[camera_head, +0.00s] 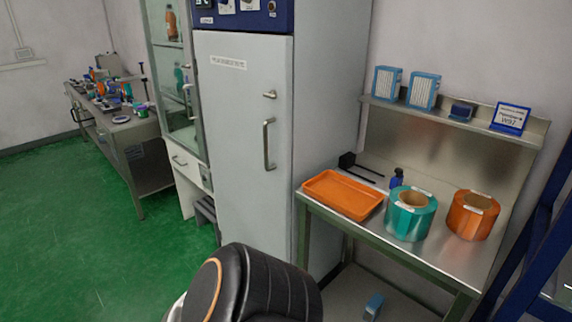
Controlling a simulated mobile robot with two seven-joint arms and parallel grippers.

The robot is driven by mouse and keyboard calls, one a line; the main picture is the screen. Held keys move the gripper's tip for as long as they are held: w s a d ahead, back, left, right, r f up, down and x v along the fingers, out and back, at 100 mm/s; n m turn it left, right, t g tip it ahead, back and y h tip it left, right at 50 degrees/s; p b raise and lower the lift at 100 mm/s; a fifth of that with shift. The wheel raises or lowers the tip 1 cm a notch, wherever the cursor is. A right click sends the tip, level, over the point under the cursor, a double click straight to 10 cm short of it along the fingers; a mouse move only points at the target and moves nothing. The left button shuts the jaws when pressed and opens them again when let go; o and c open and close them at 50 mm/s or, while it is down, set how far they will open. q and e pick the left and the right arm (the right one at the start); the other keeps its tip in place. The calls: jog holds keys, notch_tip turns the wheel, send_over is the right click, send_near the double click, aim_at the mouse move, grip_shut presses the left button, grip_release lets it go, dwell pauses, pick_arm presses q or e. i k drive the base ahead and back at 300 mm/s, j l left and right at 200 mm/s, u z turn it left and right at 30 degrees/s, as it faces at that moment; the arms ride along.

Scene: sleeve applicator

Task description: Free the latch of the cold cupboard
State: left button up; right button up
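The cold cupboard (235,130) is a tall light-grey cabinet in the middle of the head view, with a blue control panel across its top. Its door looks shut. The latch (270,94) is a small metal piece near the door's right edge. A vertical bar handle (268,144) sits below it. A dark rounded part at the bottom centre looks like part of my own arm and stands in front of the cupboard's foot. Neither of my grippers shows in this view.
A steel bench (450,262) on the right holds an orange tray (344,194), a teal roll (408,226) and an orange roll (471,226). A glass-doored cabinet (168,75) stands left of the cupboard. A cluttered table (135,137) is farther left. Green floor (80,230) is clear at left.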

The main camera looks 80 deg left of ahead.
aim_at(273, 95)
jog(key=u, duration=2.95)
